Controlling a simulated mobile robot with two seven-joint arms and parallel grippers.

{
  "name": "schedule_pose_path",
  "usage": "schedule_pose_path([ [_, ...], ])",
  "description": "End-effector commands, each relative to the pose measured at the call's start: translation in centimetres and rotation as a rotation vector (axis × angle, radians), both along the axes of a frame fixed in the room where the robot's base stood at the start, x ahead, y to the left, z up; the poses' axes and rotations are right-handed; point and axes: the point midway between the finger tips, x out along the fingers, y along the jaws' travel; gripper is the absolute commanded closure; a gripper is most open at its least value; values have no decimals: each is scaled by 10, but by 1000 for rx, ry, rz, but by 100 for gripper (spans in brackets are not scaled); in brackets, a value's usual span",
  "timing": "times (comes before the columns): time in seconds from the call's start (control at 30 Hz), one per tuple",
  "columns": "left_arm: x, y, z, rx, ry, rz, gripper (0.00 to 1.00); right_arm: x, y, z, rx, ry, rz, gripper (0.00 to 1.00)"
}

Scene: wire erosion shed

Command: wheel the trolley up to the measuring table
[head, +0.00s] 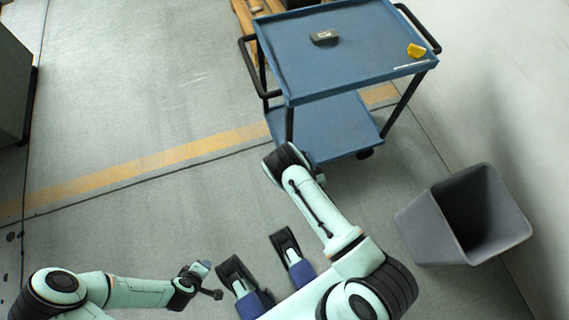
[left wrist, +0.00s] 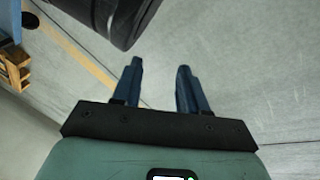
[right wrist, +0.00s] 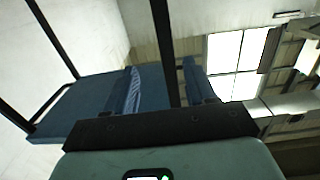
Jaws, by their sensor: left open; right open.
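The blue trolley (head: 340,55) stands at the top right of the head view, with black handles at both ends and a lower shelf (head: 325,127). My right arm reaches to its near left corner; the fingers are hidden there in the head view. In the right wrist view my right gripper (right wrist: 161,66) is open, with a black trolley post (right wrist: 163,40) showing between its fingers, not gripped. My left gripper (head: 208,281) is open and empty over the floor, away from the trolley; it also shows in the left wrist view (left wrist: 160,64). I cannot identify the measuring table.
A dark block (head: 322,37) and a yellow item (head: 416,51) lie on the trolley's top. A grey bin (head: 430,227) stands right of my right arm. A wooden pallet (head: 243,14) is behind the trolley. A grey unit (head: 12,85) is at the left edge. Floor between is clear.

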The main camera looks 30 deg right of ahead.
Motion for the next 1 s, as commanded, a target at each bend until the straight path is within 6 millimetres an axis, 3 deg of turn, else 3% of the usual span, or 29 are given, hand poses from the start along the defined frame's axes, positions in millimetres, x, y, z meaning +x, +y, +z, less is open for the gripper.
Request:
schedule_pose_path([
  [0.57,1,1,-6,3,-1,3,57,8,1,1,-12,-31,16,45],
  [0.77,-7,4,-19,4,29,6,57,36,-5,1,-11,-34,18,45],
  [1.0,-33,7,-43,-2,117,9,57,82,-16,1,-12,-33,17,45],
])
